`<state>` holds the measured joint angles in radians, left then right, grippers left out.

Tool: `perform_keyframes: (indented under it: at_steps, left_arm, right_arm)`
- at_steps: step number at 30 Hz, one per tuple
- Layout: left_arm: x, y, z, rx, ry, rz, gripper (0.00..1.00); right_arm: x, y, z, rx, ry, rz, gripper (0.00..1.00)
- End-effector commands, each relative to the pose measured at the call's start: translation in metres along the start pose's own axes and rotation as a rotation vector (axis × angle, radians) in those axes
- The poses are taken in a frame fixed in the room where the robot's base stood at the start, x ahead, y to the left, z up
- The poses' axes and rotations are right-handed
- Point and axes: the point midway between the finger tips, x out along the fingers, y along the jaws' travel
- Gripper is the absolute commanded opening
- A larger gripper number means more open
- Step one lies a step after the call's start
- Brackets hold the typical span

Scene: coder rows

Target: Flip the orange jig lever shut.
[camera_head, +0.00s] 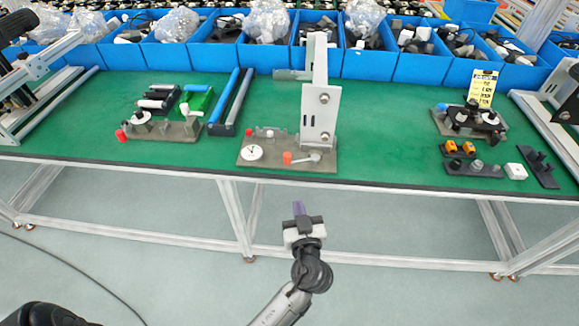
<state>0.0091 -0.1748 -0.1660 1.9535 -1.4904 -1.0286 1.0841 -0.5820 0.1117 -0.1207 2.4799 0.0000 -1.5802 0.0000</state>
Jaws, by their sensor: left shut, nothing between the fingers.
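The jig (246,165) is a grey-brown base plate near the front edge of the green table, with a tall light-grey bracket (319,115) standing on it. The orange lever knob (287,157) is low at the front of the base, and a short metal arm (303,159) runs right from it. I cannot tell the lever's exact angle. My left gripper (299,208) is shut and empty, with its purple fingertips pointing at the table. It is in front of the table edge, below the jig in the picture and apart from the lever. My right gripper is not in view.
A white dial (252,153) and small pegs sit left of the knob. Another fixture with a red knob (121,136) and blue bars (241,98) stand further left. Small parts (473,168) lie at the right. Blue bins (370,65) line the back. The table's front edge (400,187) is near.

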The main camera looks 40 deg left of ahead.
Motion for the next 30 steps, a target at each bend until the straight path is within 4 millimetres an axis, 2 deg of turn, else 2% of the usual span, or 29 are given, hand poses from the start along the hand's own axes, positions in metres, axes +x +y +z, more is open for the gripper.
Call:
perform_keyframes:
  at_steps: [7, 11, 24, 30]
  left_arm:
    - [0.002, 0.0, 0.0, 0.001, 0.0, -0.001, 0.0]
    - [0.013, 0.0, 0.0, 0.003, 0.002, -0.001, 0.0]
    - [0.092, 0.0, 0.0, 0.004, 0.002, -0.002, 0.0]
    - [0.12, 0.0, 0.0, 0.003, 0.001, -0.001, 0.0]
  right_arm:
    - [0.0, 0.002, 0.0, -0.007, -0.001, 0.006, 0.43]
    - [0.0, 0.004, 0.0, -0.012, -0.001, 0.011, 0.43]
    - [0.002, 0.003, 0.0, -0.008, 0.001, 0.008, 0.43]
    - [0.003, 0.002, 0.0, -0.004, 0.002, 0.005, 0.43]
